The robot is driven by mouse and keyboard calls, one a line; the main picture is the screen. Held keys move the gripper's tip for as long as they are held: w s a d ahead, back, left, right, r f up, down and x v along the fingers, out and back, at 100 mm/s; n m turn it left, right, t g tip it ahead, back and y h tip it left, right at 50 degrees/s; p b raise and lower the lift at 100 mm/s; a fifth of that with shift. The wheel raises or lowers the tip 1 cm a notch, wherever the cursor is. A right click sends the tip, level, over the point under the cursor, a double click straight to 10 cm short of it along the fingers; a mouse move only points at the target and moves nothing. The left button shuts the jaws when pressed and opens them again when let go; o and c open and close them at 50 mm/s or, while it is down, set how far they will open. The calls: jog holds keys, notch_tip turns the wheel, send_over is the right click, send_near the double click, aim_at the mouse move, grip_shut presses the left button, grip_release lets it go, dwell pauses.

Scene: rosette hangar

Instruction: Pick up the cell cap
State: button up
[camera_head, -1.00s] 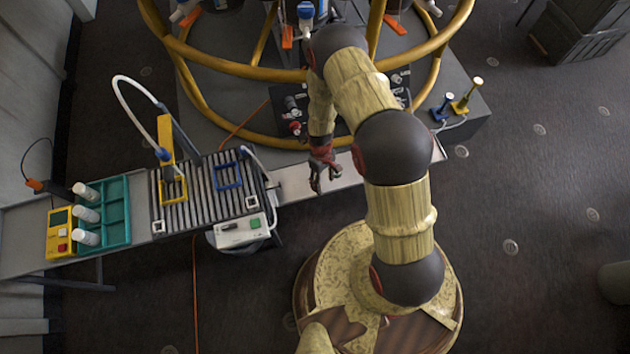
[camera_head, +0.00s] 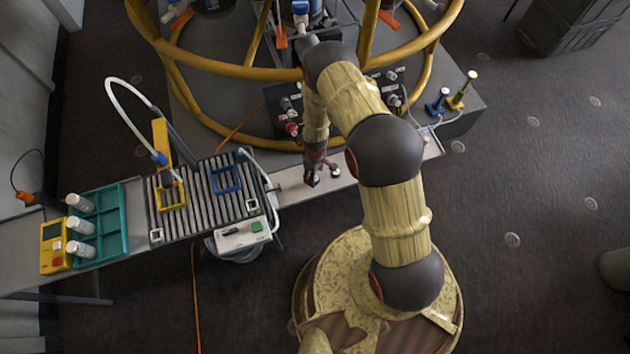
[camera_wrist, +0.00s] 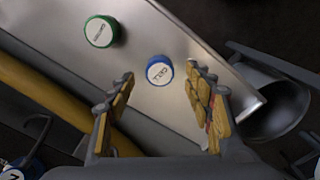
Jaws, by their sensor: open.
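The cell cap (camera_wrist: 159,70) is a round blue cap with a white top lettered "CELL". In the wrist view it lies on a bare metal surface (camera_wrist: 185,112). My gripper (camera_wrist: 160,76) is open and empty, and the cap shows in the gap between its two fingertips, nearer the right one. The fingers do not visibly grip it, and I cannot tell the height left above it. In the head view my gripper (camera_head: 322,176) is over the right end of the metal bench (camera_head: 293,190). The cap cannot be made out there.
A green cap (camera_wrist: 100,31) lies up and left of the blue one. A yellow tubular frame (camera_head: 230,70) stands behind the bench. A ribbed rack (camera_head: 195,205), a teal tray (camera_head: 112,238) with white bottles and a yellow box (camera_head: 52,248) are left.

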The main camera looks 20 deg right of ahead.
notch_tip(320, 180, down, 2)
jog(key=shift+f+b, duration=0.15)
jog(key=shift+b, duration=0.15)
jog(key=shift+c, duration=0.3)
jog(key=c, duration=0.7)
jog(key=shift+c, duration=0.9)
